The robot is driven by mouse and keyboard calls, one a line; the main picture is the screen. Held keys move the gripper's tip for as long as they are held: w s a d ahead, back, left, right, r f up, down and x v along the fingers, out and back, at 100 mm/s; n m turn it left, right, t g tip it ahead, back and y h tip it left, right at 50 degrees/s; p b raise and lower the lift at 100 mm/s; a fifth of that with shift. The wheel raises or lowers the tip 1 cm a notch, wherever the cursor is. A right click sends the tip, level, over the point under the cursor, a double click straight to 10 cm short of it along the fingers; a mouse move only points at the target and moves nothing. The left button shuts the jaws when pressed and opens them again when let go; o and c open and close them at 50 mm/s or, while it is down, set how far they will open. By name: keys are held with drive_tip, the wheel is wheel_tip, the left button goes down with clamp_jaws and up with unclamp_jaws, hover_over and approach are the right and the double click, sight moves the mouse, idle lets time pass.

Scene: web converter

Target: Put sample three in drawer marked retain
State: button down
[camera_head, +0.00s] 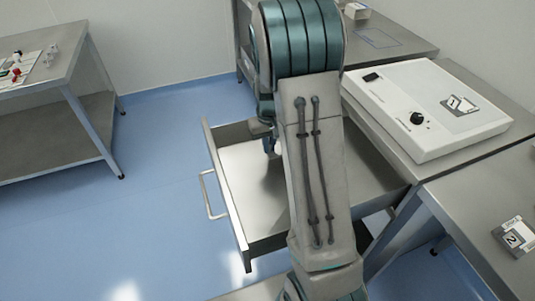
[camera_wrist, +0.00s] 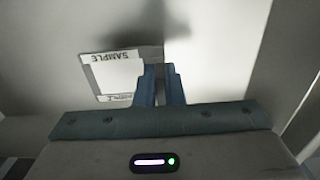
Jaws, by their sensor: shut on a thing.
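The open drawer (camera_head: 245,205) is pulled out from under the bench, its handle (camera_head: 208,195) to the left. No marking on it is readable. My arm reaches over the drawer and hides most of my gripper in the head view. In the wrist view my gripper (camera_wrist: 160,75) is shut at the right edge of a flat sample card (camera_wrist: 112,72) with a white border. "SAMPLE" reads upside down on it, and its number cannot be read. A pale surface lies behind the card; I cannot tell whether they touch.
A white instrument (camera_head: 425,100) with a dark knob stands on the right bench, a numbered card (camera_head: 461,104) on top. A card marked 2 (camera_head: 516,236) lies on the near right bench. A steel table (camera_head: 45,90) stands far left. Blue floor (camera_head: 130,200) is clear between.

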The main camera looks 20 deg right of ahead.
drive_tip(key=shift+w+a+f, duration=0.2)
drive_tip(key=shift+a+f, duration=0.2)
drive_tip(key=shift+a, duration=0.1)
drive_tip(key=shift+f, duration=1.9)
drive_tip(key=shift+f, duration=0.25)
drive_tip(key=c, duration=1.5)
unclamp_jaws()
drive_tip(key=shift+r, duration=0.1)
drive_tip(key=shift+c, duration=0.2)
drive_tip(key=shift+r, duration=0.1)
